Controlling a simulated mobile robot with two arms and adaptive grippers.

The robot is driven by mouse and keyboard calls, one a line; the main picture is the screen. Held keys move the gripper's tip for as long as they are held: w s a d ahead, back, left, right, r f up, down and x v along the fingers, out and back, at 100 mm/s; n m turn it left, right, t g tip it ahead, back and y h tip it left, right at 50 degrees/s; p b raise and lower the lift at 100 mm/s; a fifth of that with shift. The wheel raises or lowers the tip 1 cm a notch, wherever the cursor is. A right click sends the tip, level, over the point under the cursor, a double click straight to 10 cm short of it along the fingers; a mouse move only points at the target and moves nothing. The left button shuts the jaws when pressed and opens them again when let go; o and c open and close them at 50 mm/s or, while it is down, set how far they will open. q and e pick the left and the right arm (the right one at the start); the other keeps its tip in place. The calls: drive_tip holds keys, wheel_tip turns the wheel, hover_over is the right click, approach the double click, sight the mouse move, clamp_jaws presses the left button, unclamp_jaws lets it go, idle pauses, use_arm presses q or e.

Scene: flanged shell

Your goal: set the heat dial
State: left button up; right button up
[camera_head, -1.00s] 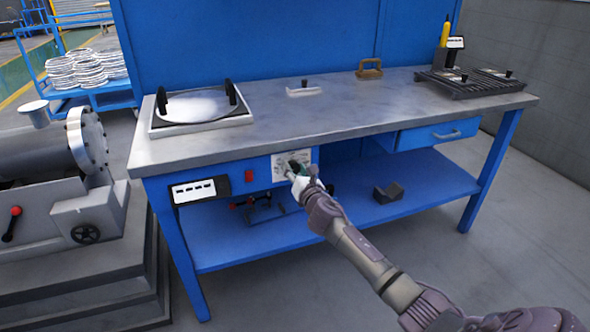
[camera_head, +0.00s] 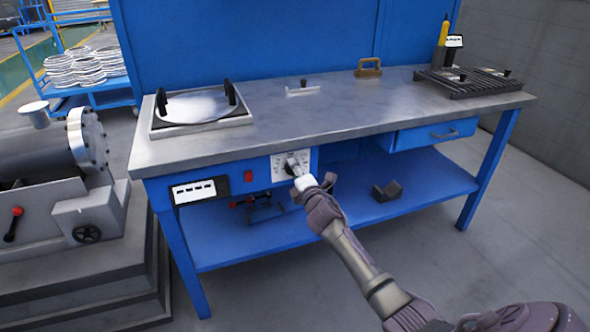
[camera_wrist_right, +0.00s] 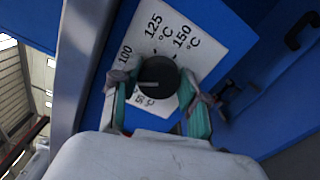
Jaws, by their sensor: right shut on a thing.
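The heat dial (camera_head: 292,163) is a round black knob on a white scale plate (camera_head: 277,168), on the blue front panel under the worktop. In the right wrist view the knob (camera_wrist_right: 157,77) carries a short pale line, lying roughly level on its left half. The plate (camera_wrist_right: 172,38) reads 100, 125 and 150 °C; its lower marks are partly hidden. My right gripper (camera_head: 297,172) is at the dial, its green-padded fingers (camera_wrist_right: 155,90) shut on the knob from both sides. My left gripper is not in view.
A red switch (camera_head: 248,176) and a white display (camera_head: 195,190) sit left of the dial. The worktop (camera_head: 320,112) holds a round plate in a tray (camera_head: 200,108) and a ribbed rack (camera_head: 470,82). A blue drawer (camera_head: 435,136) is at the right. The lower shelf has free room.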

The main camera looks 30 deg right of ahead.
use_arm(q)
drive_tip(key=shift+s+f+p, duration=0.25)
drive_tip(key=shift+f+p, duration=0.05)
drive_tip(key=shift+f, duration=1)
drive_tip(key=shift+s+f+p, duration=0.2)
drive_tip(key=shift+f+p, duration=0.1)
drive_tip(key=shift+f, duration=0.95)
use_arm(e)
drive_tip(key=shift+d+m, duration=0.1)
drive_tip(key=shift+m, duration=2.8)
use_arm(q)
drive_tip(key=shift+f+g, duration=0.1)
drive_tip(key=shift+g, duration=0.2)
use_arm(e)
drive_tip(key=shift+f, duration=0.1)
drive_tip(key=o, duration=1.1)
drive_tip(key=shift+o, duration=0.2)
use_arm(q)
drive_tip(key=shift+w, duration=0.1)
